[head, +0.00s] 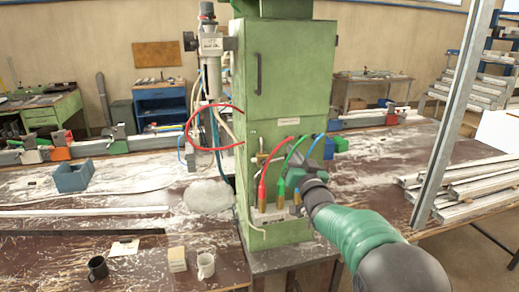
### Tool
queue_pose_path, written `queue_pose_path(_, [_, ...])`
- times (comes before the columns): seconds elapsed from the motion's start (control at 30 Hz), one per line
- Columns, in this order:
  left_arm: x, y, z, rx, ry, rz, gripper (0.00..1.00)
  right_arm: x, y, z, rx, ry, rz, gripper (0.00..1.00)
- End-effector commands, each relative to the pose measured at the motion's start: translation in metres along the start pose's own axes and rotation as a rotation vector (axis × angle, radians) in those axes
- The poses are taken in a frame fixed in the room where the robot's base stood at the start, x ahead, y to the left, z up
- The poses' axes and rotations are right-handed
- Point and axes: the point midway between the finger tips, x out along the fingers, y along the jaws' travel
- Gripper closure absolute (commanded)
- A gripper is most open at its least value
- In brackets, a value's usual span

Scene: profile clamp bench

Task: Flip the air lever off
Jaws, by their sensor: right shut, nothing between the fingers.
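A tall green cabinet (290,85) stands on the bench. Low on its front, red (264,180), green (283,168) and blue (305,163) hoses run down to a pale valve block (272,214) with brass-coloured fittings. A small brass, lever-like piece (261,157) sits above the block, left of the hoses; I cannot tell for sure that it is the air lever or how it is set. My right gripper (297,181) is shut and empty in front of the cabinet, beside the green and blue hoses. It hides part of the cabinet's lower right front. My left gripper is out of view.
An air unit with a gauge (211,45) hangs left of the cabinet, with loose hoses below. A blue bin (73,176), a black mug (97,268), a white mug (205,265) and a pale block (177,259) stand left. A metal upright (452,115) and stacked profiles (478,185) stand right.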

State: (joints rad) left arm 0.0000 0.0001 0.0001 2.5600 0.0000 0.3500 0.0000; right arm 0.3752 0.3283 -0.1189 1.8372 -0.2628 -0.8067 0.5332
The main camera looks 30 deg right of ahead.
Motion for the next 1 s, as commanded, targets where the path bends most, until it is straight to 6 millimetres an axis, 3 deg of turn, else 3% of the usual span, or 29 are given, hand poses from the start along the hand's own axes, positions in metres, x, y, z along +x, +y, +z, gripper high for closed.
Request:
queue_pose_path(0.3, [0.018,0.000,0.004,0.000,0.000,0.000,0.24,-0.002,0.007,0.012,0.046,0.001,0.008,1.00])
queue_pose_path(1.0, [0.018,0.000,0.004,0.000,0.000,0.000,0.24,-0.001,0.007,0.016,0.043,-0.009,0.009,1.00])
